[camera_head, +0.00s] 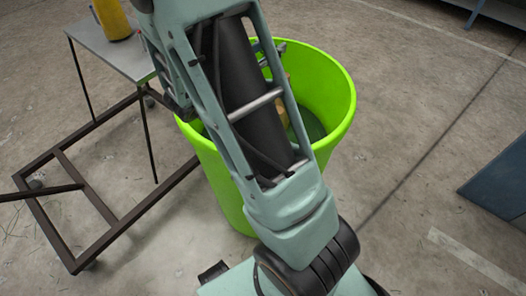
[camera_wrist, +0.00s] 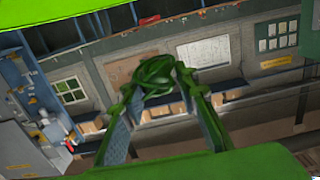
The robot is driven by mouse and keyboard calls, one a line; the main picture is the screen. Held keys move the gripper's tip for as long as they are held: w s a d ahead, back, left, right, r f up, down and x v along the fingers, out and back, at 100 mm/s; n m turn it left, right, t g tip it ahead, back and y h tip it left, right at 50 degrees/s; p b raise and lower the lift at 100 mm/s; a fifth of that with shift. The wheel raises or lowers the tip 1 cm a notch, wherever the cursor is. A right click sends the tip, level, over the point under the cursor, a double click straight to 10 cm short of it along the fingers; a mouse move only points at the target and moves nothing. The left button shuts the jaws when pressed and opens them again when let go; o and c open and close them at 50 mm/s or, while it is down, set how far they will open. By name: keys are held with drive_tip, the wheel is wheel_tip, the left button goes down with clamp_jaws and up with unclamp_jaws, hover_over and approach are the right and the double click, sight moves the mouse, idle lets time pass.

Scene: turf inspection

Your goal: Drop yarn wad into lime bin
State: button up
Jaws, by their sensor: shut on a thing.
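The yarn wad (camera_wrist: 155,76) is a tangled, dark green clump in the wrist view. My gripper (camera_wrist: 160,84) is shut on it, with a finger on either side. The lime bin (camera_head: 335,75) is a round, bright green, open-topped tub in the middle of the head view. My arm crosses in front of it and hides much of its opening. My gripper and the wad are mostly hidden behind the arm there, so their height over the bin cannot be told. Something dark green and something yellowish show inside the bin.
A grey table (camera_head: 98,45) with a yellow container (camera_head: 113,18) stands at the upper left. A brown metal frame (camera_head: 70,205) lies low on the floor left of the bin. A blue object (camera_head: 500,185) is at the right edge. The floor right of the bin is clear.

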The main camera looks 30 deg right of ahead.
wheel_tip(320, 180, down, 5)
drive_tip(key=b, duration=0.5)
drive_tip(key=shift+f, duration=0.2)
drive_tip(key=o, duration=0.8)
drive_tip(key=shift+r, duration=0.15)
wheel_tip(320, 180, up, 10)
drive_tip(key=shift+f, duration=0.1)
